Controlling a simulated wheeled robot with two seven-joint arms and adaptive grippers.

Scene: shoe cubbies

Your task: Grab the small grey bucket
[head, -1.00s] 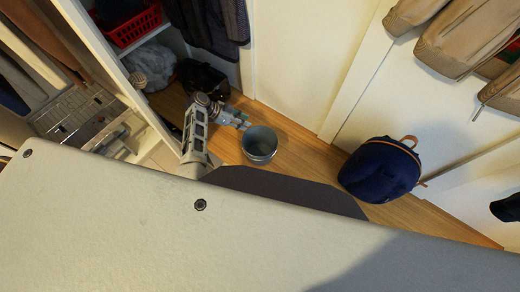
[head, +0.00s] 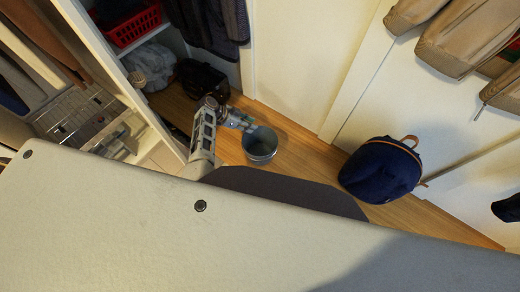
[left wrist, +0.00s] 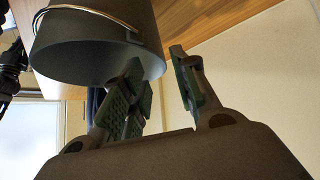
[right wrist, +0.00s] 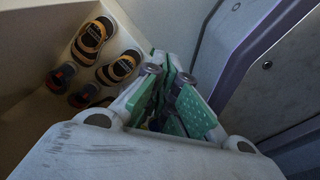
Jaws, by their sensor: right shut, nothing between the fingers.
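The small grey bucket (head: 261,150) stands upright on the wooden floor in the head view. My left gripper (head: 248,125) is at its upper left rim. In the left wrist view the bucket (left wrist: 95,55), with a thin wire handle, fills the upper left. There my left gripper (left wrist: 160,78) is open, with one finger overlapping the bucket's edge in the picture and the other finger off to the right. I cannot tell whether that finger touches the bucket. My right gripper (right wrist: 168,70) is shut and empty in the right wrist view, away from the bucket.
A dark blue backpack (head: 381,169) lies right of the bucket. A black bag (head: 202,78) and a red basket (head: 134,27) are at the cubbies on the left. White wall panels (head: 300,60) stand behind. Orange-and-black shoes (right wrist: 92,38) lie near my right gripper.

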